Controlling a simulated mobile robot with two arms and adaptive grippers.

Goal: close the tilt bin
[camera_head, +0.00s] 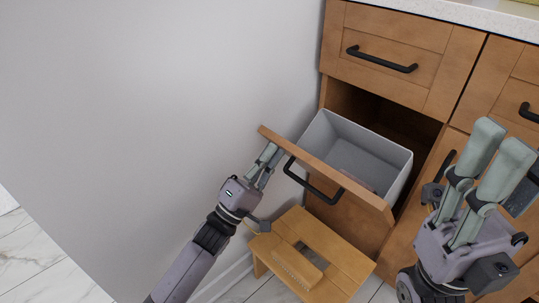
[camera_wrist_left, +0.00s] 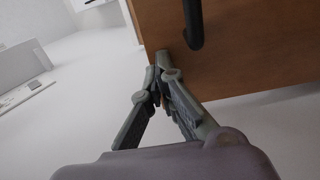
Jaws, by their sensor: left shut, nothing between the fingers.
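The tilt bin is open. Its wooden front panel (camera_head: 345,181) leans out from the cabinet, with a grey bin (camera_head: 385,150) behind it and a black bar handle (camera_head: 312,182) on its outer face. My left gripper (camera_head: 271,152) is shut and empty, with its fingertips at the outer face near the panel's left end. In the left wrist view, the shut fingertips (camera_wrist_left: 160,68) are close to the wooden panel (camera_wrist_left: 240,50), beside the black handle (camera_wrist_left: 194,25); I cannot tell whether they touch. My right gripper (camera_head: 503,136) is raised at the right, its fingers slightly apart and empty.
A wooden step stool (camera_head: 340,262) stands on the floor below the bin. A closed drawer (camera_head: 400,55) is above the bin opening, under a pale countertop (camera_head: 470,12). More cabinet fronts are at the right. A plain wall (camera_head: 150,100) is close on the left.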

